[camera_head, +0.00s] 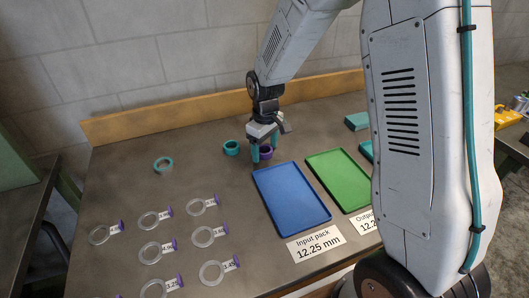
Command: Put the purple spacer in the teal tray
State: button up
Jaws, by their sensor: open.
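The purple spacer (266,153) is a small ring standing on the bench behind the blue tray. My gripper (265,156) points down over it with its teal fingers open, one on either side of the spacer. I cannot tell whether the fingers touch it. A teal piece (366,149) shows at the edge of my arm, right of the green tray; most of it is hidden, so I cannot tell whether it is the teal tray. A teal block-like thing (357,121) lies farther back.
The blue tray (290,197) and green tray (339,179) look empty, with labels in front. Several grey rings (149,253) with purple-ended labels cover the left front. A wooden board (180,109) edges the back.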

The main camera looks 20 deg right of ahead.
jog(key=c, duration=1.3)
jog(key=shift+o, duration=0.2)
